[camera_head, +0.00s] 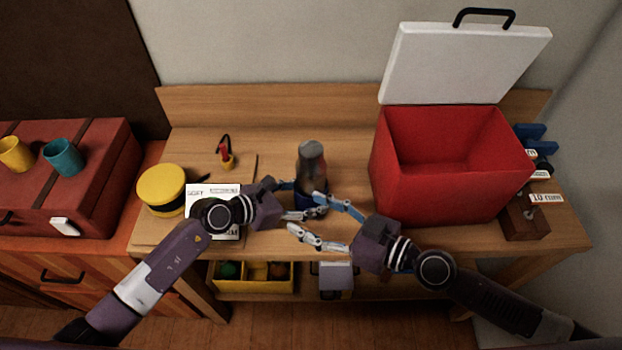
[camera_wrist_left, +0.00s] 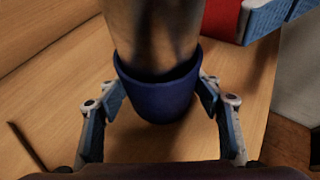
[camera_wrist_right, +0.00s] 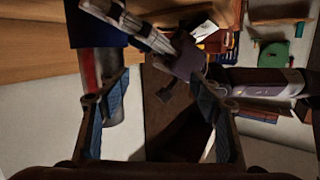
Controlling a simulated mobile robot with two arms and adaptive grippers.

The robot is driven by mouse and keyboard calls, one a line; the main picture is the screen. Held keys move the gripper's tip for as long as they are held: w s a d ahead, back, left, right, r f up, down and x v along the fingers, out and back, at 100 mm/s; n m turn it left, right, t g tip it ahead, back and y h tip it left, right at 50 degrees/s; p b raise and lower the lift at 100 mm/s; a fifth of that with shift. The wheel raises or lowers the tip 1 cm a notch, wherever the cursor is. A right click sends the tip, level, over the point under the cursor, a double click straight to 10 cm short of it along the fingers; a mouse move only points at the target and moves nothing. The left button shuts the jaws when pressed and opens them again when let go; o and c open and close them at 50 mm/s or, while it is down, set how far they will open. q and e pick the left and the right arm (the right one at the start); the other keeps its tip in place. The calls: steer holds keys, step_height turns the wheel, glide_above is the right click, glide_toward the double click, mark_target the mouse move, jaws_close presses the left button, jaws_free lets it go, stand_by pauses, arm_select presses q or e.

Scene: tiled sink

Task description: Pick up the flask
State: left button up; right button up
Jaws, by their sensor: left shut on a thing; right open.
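The flask (camera_head: 311,160) stands upright near the middle of the wooden bench, with a grey body and a dark blue base. My left gripper (camera_head: 307,202) is shut on the flask; in the left wrist view its fingers lie on both sides of the blue base (camera_wrist_left: 160,100). My right gripper (camera_head: 304,214) is open and empty in front and to the right of the flask, its fingers close to the left gripper's. In the right wrist view the flask (camera_wrist_right: 115,105) shows at the left, partly hidden by a finger.
An open red box (camera_head: 400,190) with a raised white lid (camera_head: 465,65) stands to the right. A yellow round tin (camera_head: 161,188), a white printed card (camera_head: 200,191) and a small red-handled item (camera_head: 227,155) lie to the left. Bare bench lies behind the flask.

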mark_target(320, 159)
steer(key=w+d+r+t, duration=0.1)
steer(key=w+r, duration=0.1)
steer(key=w+d+r+m+t, duration=0.1)
steer(key=w+d+r, duration=0.1)
steer(key=w+d+r+t, duration=0.1)
steer(key=r+t, duration=0.1)
steer(key=shift+w+d+m+h, duration=0.4)
steer(key=shift+w+r, duration=0.15)
steer(key=shift+r, duration=0.1)
steer(key=shift+x, duration=1)
steer(key=shift+w+a+r+t, duration=0.15)
steer(key=shift+w+a, duration=0.4)
steer(key=shift+w+a+r+t, duration=0.15)
steer(key=shift+w+a, duration=0.4)
steer(key=shift+x, duration=1.1)
steer(key=shift+f, duration=0.1)
jaws_close()
